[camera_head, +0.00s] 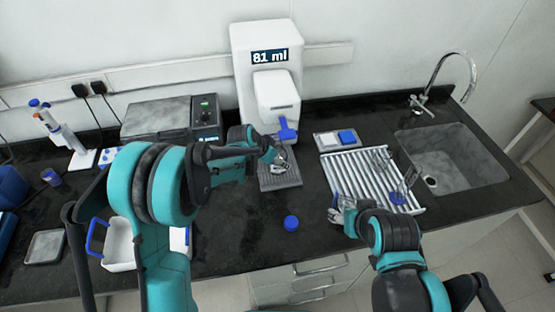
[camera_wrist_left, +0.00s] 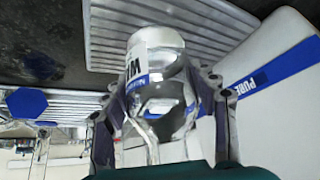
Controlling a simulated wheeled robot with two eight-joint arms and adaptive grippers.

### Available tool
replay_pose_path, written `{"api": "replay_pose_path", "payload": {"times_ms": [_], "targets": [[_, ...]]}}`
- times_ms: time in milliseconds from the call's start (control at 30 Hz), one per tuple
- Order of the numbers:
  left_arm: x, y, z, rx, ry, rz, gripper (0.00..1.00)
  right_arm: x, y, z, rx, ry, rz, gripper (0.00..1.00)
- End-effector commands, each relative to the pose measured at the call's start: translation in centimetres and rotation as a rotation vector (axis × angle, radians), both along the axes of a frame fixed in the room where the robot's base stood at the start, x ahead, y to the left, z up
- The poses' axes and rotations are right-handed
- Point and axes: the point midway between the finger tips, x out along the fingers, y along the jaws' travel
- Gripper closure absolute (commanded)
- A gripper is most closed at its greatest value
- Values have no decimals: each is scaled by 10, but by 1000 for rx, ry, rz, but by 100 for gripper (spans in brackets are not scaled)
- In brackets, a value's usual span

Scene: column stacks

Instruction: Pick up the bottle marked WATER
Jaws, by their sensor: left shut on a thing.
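The clear bottle (camera_wrist_left: 156,62) with a white and blue label is between the fingers of my left gripper in the left wrist view. Only part of its label shows, with letters that seem to begin with W. My left gripper (camera_head: 281,160) is shut on this bottle, in front of the white dispenser (camera_head: 262,60) and over its grey drip tray (camera_head: 280,178). In the head view the gripper mostly hides the bottle. My right gripper (camera_head: 343,212) is at the front left of the ribbed drying rack (camera_head: 360,172); its finger opening is too small to tell.
A blue cap (camera_head: 291,223) lies on the dark bench. Clear glassware (camera_head: 398,197) stands at the rack's right side, left of the sink (camera_head: 455,160). A white tub (camera_head: 120,245) with blue handles is at front left.

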Motion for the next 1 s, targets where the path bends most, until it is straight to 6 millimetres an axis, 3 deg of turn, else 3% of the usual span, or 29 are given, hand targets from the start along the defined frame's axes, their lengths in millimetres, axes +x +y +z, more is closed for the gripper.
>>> {"api": "replay_pose_path", "payload": {"times_ms": [367,767,1000], "targets": [[0,0,5,0,0,0,87,0,0,2,0,0,0,40],[0,0,36,-1,1,-1,87,0,0,11,0,0,0,40],[-18,19,36,-1,0,1,87,0,0,12,0,0,0,40]]}}
